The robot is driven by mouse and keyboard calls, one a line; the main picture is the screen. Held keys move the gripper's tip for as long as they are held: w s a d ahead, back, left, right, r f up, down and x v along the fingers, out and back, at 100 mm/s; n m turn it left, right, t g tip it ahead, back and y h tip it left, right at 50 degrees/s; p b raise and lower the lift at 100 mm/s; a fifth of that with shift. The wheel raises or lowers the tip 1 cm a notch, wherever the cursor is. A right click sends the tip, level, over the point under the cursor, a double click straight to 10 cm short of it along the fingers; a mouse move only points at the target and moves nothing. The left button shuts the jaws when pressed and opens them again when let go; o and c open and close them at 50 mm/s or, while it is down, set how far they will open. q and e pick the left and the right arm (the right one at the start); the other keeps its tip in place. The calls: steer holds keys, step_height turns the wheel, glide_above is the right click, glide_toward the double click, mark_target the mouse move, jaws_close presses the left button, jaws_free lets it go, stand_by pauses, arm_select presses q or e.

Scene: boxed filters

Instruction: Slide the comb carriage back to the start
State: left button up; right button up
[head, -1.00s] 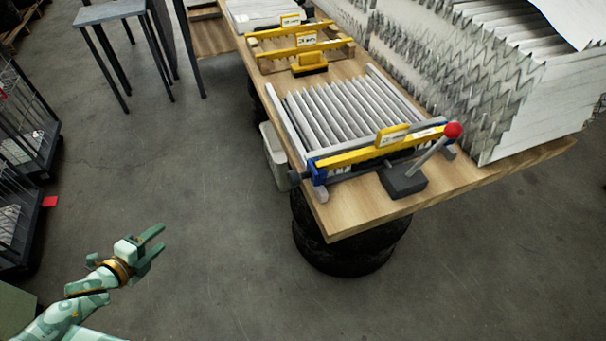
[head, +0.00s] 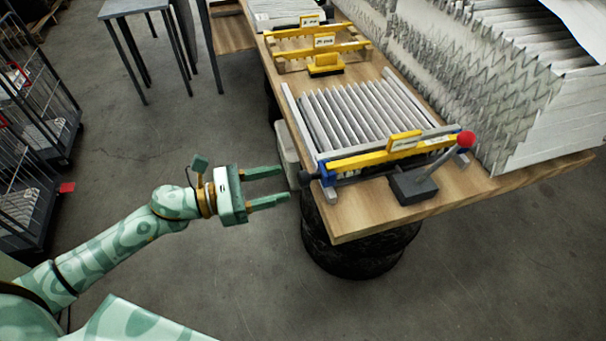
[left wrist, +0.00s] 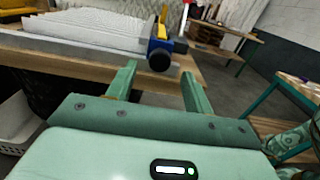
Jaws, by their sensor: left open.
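The comb carriage is a yellow bar (head: 372,158) with a raised yellow tab, lying across the near end of a pleated white filter frame (head: 350,112) on the bench. A blue end block (head: 326,176) with a dark round knob (head: 305,178) is at its left end. In the left wrist view the blue block (left wrist: 158,42) and the black knob (left wrist: 159,58) are ahead, just beyond the fingertips. My left gripper (head: 287,186) is open and empty, left of the knob and apart from it. My right gripper is not in view.
A lever with a red ball (head: 466,139) rises from a dark base (head: 413,188) at the bench's near edge. More yellow bars (head: 318,53) sit farther back. A tall pleated stack (head: 545,110) stands on the right. A pale bin (head: 286,150) is beside the bench.

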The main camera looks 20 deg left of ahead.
mark_target(299, 179)
arm_select(q)
steer(key=x, duration=0.6)
steer(key=shift+w+d+p, duration=0.15)
steer(key=shift+d+p, duration=0.1)
steer(key=shift+p, duration=0.05)
jaws_close()
steer(key=shift+w+a, duration=0.1)
